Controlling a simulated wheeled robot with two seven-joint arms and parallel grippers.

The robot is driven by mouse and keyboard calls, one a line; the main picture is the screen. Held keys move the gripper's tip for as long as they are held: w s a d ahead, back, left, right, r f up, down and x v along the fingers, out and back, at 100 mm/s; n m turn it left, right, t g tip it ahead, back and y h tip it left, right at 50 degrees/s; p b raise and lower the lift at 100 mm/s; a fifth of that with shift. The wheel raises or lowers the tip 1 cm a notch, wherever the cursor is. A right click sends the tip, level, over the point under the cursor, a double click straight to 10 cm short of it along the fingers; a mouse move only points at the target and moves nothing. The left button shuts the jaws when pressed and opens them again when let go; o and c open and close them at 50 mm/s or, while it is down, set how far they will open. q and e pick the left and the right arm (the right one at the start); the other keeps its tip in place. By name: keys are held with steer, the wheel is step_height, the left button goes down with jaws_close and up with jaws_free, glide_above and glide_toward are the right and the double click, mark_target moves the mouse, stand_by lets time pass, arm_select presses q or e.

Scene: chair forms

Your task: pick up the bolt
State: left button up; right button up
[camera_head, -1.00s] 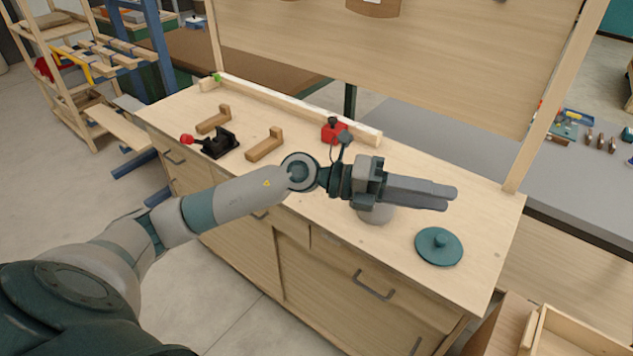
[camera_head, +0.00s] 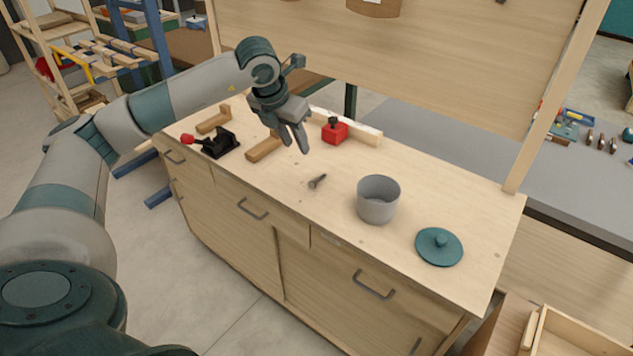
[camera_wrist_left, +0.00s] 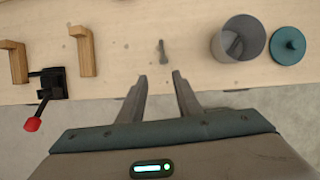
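The bolt (camera_head: 317,182) is small and grey and lies on the wooden bench top, left of a grey pot. In the left wrist view the bolt (camera_wrist_left: 162,50) lies beyond the fingertips, about midway between them. My left gripper (camera_head: 296,146) is above the bench, up and to the left of the bolt in the head view, pointing down. Its fingers stand apart with nothing between them; the left wrist view shows the open gripper (camera_wrist_left: 159,76) too. My right gripper is in neither view.
The open grey pot (camera_head: 378,203) and a teal lid (camera_head: 439,247) stand to the right of the bolt. A black clamp with a red knob (camera_head: 218,144), wooden L-shaped blocks (camera_head: 213,120) and a red block (camera_head: 335,132) are farther back. The bench around the bolt is clear.

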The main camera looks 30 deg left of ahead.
arm_select(q)
steer(key=p, duration=0.3)
glide_toward(318, 180)
steer(key=shift+a+f+p, duration=0.45)
steer(key=shift+f+p, duration=0.25)
steer(key=shift+f, duration=0.6)
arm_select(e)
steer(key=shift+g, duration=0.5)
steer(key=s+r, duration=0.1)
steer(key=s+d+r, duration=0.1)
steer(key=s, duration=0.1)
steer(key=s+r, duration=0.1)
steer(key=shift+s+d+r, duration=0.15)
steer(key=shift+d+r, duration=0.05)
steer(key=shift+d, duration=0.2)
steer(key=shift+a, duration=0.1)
